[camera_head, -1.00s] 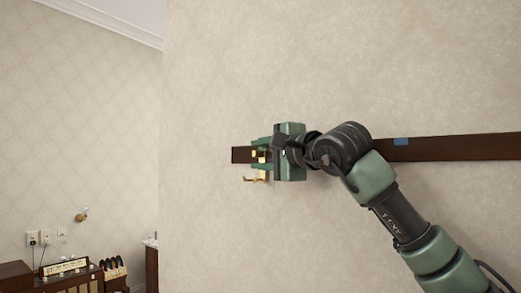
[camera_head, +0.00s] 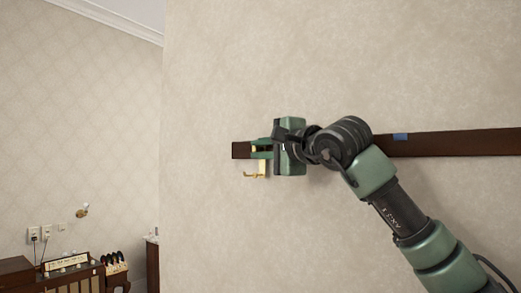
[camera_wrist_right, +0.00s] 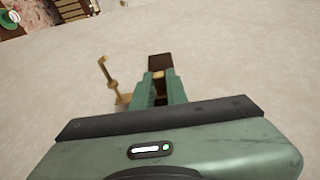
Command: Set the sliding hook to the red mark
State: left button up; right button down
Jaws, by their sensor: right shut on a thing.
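A dark brown rail (camera_head: 455,144) runs along the wall. The brass sliding hook (camera_head: 257,172) sits near its left end, with its prong hanging below the rail. My right gripper (camera_head: 260,149) is shut on the sliding hook, and its green fingers hide part of it. In the right wrist view, the hook (camera_wrist_right: 108,78) stands out to the left of my fingers (camera_wrist_right: 160,85), and the rail end (camera_wrist_right: 159,62) shows beyond them. No red mark is visible; my arm covers the middle of the rail. My left gripper is not in view.
A blue mark (camera_head: 400,137) is on the rail, right of my arm. The wall (camera_head: 300,60) around the rail is bare. A wooden cabinet (camera_head: 78,275) stands at the lower left, with a brass wall fitting (camera_head: 82,211) and outlets above it.

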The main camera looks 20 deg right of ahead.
dwell(0.8)
jog(key=shift+s+d, duration=0.15)
jog(key=shift+d, duration=0.05)
jog(key=s+d+b, duration=0.3)
jog(key=s+d, duration=0.5)
jog(key=s, duration=0.3)
jog(key=shift+s+d+b, duration=0.2)
jog(key=shift+d+b, duration=0.2)
jog(key=c, duration=1.4)
grip_release()
